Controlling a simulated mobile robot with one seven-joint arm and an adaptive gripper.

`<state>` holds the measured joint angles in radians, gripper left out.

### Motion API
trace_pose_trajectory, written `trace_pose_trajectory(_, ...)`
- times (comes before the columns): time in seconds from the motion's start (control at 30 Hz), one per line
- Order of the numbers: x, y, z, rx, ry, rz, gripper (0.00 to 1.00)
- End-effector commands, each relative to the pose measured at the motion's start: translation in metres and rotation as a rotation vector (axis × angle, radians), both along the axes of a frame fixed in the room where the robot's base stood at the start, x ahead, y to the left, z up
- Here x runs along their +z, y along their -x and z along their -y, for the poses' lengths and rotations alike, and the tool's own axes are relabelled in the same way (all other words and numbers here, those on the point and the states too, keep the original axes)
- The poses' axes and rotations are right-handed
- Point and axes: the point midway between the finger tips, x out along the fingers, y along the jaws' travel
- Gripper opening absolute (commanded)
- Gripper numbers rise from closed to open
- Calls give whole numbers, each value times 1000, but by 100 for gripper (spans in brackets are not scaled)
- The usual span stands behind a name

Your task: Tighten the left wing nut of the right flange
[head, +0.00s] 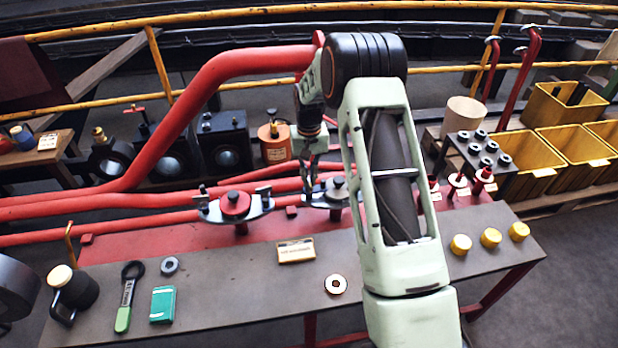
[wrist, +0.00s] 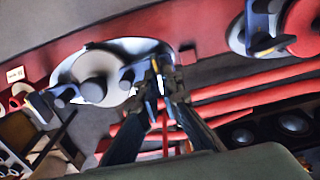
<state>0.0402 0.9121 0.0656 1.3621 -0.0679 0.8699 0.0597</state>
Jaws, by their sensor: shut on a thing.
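The right flange (head: 333,198) is a pale metal oval plate with a grey hub on the red pipework. My arm covers its right side in the head view. In the wrist view the flange (wrist: 118,50) lies left of centre. Its left wing nut (wrist: 130,74) is dark blue, on the side toward the other flange. My gripper (head: 310,186) points down over that end; in the wrist view my gripper (wrist: 162,84) is shut on this wing nut. The fingers hide part of it. The other wing nut (wrist: 64,95) sits at the opposite end, clear of my gripper.
The left flange (head: 235,204), with a red hub and two wing nuts, stands nearby. Red pipes (head: 130,202) run behind the bench (head: 240,318). A sign (head: 296,251), a ring (head: 336,285), a green-handled wrench (head: 127,297) and yellow caps (head: 490,237) lie on the bench.

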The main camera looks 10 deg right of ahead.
Motion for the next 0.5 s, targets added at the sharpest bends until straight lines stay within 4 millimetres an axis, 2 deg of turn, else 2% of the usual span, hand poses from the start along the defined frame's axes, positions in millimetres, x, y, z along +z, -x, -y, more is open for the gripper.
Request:
trace_pose_trajectory(0.07, 1, -1, 0, -2, 0, 3, 0)
trace_pose_trajectory(0.1, 1, -1, 0, -2, 0, 3, 10)
trace_pose_trajectory(0.23, 1, -1, 0, -1, 0, 2, 23)
trace_pose_trajectory(0.5, 1, 0, 0, 0, 0, 1, 23)
